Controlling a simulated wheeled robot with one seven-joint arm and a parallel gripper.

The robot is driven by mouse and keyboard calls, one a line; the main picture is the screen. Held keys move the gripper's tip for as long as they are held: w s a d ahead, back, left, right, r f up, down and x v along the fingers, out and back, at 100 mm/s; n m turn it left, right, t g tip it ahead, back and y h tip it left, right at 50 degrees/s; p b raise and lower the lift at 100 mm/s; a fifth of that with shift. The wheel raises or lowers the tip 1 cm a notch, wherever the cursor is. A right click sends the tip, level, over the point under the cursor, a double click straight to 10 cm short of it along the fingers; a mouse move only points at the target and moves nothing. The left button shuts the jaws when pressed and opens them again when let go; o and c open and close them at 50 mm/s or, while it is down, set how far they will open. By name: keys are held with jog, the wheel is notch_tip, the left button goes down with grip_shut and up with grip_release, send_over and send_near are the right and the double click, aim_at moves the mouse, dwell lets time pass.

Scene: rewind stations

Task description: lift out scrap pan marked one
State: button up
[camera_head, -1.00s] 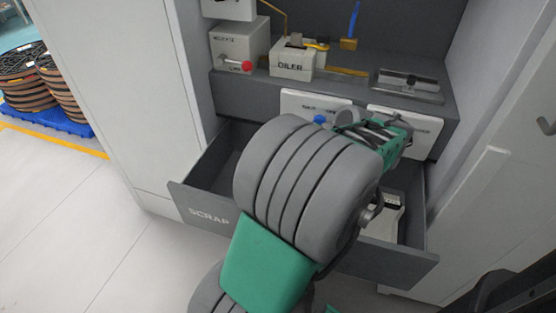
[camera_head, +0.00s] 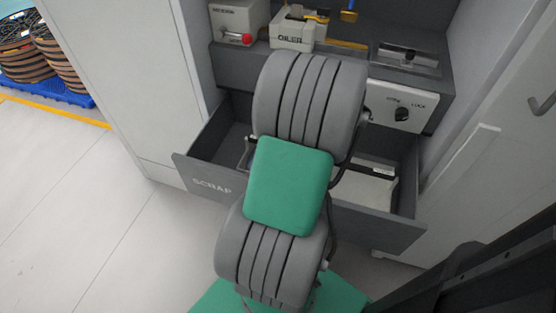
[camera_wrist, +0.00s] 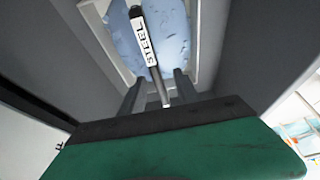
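The drawer marked SCRAP (camera_head: 205,182) is pulled open in the head view. A white pan (camera_head: 368,187) shows inside it at the right; my arm hides the middle of the drawer. In the wrist view a pale-rimmed pan (camera_wrist: 125,62) with a mottled blue-grey inside lies ahead of the fingers. A bar with a white STEEL label (camera_wrist: 143,42) runs over it. My gripper (camera_wrist: 158,88) is open, with the dark lower end of the bar showing between its fingers; contact is not visible. No mark "one" is legible. The head view hides my gripper behind my arm.
Above the drawer are a panel with a black knob (camera_head: 401,114), an OILER box (camera_head: 291,35) and a box with a red knob (camera_head: 236,20). Cabinet walls stand close on both sides. The floor (camera_head: 80,190) at left is clear.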

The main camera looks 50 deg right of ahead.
jog(key=x, duration=0.3)
jog(key=b+x, duration=0.1)
jog(key=x, duration=0.2)
jog(key=shift+w+d+f, duration=0.1)
jog(key=shift+d, duration=0.1)
grip_shut()
dwell(1.0)
